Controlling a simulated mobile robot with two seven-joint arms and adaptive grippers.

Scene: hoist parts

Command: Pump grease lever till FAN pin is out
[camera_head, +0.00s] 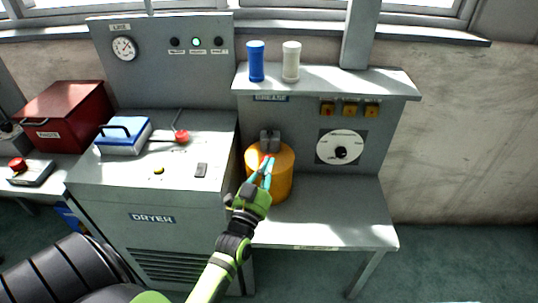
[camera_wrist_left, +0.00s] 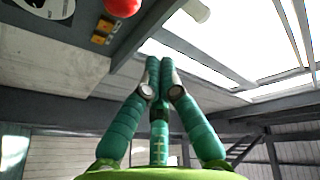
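An orange-yellow grease pot (camera_head: 283,181) stands on the grey bench under a label that seems to read GREASE. A grey block (camera_head: 270,141) shows at its top. My left gripper (camera_head: 268,160) is in front of the pot, its teal fingers pointing at the upper part. A small red spot shows at the fingertips. In the left wrist view the fingertips (camera_wrist_left: 160,64) meet with nothing visible between them, and a red ball (camera_wrist_left: 121,5) is up and left of them, apart. The lever's rod is not clear. The FAN pin cannot be identified. My right gripper is not in view.
Orange blocks (camera_head: 349,109) and a white dial (camera_head: 342,147) are on the panel right of the pot. Blue (camera_head: 256,61) and white (camera_head: 291,61) cylinders stand on the shelf. The DRYER cabinet (camera_head: 152,219) with a red-knobbed lever (camera_head: 182,136) is left. The right bench top is clear.

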